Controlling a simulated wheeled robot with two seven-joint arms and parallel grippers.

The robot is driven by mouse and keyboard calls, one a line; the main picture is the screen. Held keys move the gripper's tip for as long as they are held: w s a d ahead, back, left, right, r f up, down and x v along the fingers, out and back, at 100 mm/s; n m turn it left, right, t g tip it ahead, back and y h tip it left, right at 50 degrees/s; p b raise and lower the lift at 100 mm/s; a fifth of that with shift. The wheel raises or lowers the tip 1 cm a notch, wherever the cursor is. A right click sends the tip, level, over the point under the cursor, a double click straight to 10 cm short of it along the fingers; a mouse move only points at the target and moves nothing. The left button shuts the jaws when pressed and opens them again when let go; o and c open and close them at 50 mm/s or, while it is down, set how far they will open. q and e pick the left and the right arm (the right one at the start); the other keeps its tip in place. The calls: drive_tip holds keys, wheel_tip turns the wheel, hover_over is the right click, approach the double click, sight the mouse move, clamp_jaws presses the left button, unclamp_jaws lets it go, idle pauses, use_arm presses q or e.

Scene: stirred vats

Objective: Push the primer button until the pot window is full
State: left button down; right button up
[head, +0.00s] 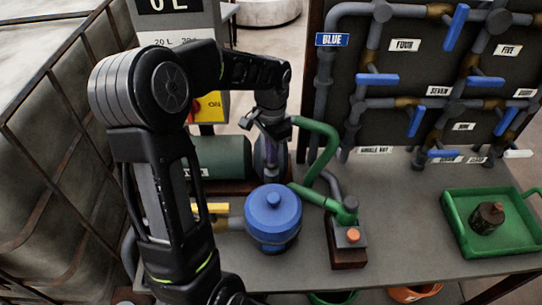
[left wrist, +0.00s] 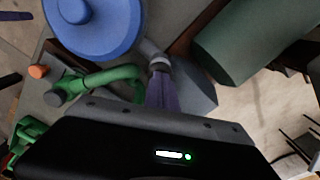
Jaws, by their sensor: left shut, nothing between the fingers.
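The orange primer button (head: 352,235) sits on a dark block at the foot of a green hand pump (head: 345,210). It also shows at the left of the left wrist view (left wrist: 38,72). My left gripper (head: 270,170) points down behind the blue round vessel (head: 273,215), left of the button and well apart from it. Its fingers are shut with nothing between them; they show in the left wrist view (left wrist: 159,72). A purple-tinted shape stands around or behind the fingers; I cannot tell whether it is the pot window. No fill level can be read. My right gripper is out of view.
A green pipe (head: 325,150) arches between gripper and pump. A dark green cylinder (head: 222,158) lies behind my arm. A pipe board (head: 425,85) with blue valve handles stands at the back. A green tray (head: 465,248) holds a dark can. The bench is clear between pump and tray.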

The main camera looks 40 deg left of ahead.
use_arm(q)
drive_tip(key=shift+f, duration=0.35)
drive_tip(key=shift+r+p, duration=1.4)
drive_tip(key=shift+r, duration=0.55)
drive_tip(key=shift+f, duration=0.15)
drive_tip(key=shift+f+b, duration=1.35)
drive_tip(key=shift+f, duration=0.4)
drive_tip(key=shift+r+p, duration=0.7)
drive_tip(key=shift+r, duration=0.15)
drive_tip(key=shift+r+p, duration=0.95)
drive_tip(key=shift+r, duration=0.4)
